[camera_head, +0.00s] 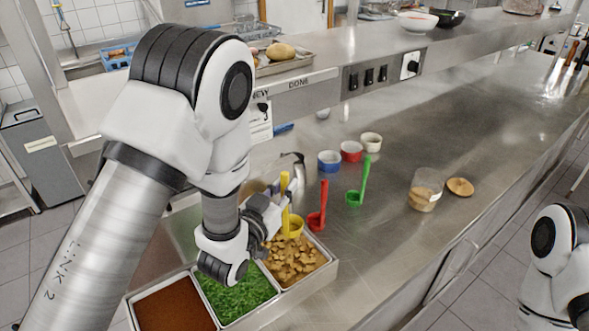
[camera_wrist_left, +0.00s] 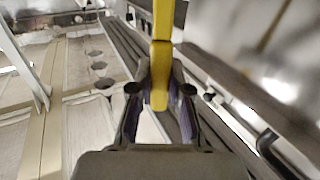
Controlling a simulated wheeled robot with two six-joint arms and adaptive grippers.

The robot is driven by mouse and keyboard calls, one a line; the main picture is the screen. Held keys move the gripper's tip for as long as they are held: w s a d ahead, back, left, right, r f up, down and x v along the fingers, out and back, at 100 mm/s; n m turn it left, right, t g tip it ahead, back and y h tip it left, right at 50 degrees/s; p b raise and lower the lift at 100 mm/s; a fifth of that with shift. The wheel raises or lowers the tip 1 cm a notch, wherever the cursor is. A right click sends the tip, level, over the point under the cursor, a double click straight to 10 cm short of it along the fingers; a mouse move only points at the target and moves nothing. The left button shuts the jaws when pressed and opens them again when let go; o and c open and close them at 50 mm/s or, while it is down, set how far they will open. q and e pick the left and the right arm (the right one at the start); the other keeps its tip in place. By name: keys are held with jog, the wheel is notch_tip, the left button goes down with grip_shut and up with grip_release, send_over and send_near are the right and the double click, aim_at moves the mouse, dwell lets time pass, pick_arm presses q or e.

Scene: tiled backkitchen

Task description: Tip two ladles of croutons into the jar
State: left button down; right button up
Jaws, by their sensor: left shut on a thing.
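My left gripper (camera_head: 272,212) is shut on the handle of the yellow ladle (camera_head: 285,191). The handle also shows upright between the fingers in the left wrist view (camera_wrist_left: 161,55). The ladle's bowl is at the back end of the crouton tray (camera_head: 325,262), low over or touching the croutons (camera_head: 291,262); its contents are too small to tell. The clear jar (camera_head: 426,187) stands open on the counter to the right, with tan pieces in its lower part. My right gripper is out of view; only part of that arm shows at lower right.
Trays of green bits (camera_head: 238,294) and brown powder (camera_head: 174,307) adjoin the croutons. A red ladle (camera_head: 317,218) and green ladle (camera_head: 356,196) stand between tray and jar. Blue (camera_head: 329,161), red (camera_head: 351,151) and cream (camera_head: 371,142) bowls sit behind. A round lid (camera_head: 460,187) lies beside the jar.

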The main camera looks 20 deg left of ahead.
aim_at(287, 221)
pick_arm(q)
jog(key=s+f+b, duration=0.1)
jog(key=s+b, duration=0.1)
jog(key=s, duration=0.3)
jog(key=w+f+b, duration=0.1)
jog(key=f, duration=0.1)
jog(key=w+f+b, duration=0.1)
jog(key=f, duration=0.1)
jog(key=w+f+b, duration=0.1)
jog(key=shift+f, duration=0.4)
jog(key=f+b, duration=0.1)
jog(key=s+f+b, duration=0.1)
jog(key=b, duration=0.1)
jog(key=shift+s+f, duration=0.1)
jog(key=shift+f, duration=0.2)
jog(key=shift+w+f, duration=0.25)
jog(key=shift+w, duration=0.25)
jog(key=shift+s+r, duration=0.15)
jog(key=shift+s, duration=0.15)
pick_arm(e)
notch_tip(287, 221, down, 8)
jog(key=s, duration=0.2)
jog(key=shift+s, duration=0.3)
pick_arm(q)
jog(key=shift+w, duration=0.1)
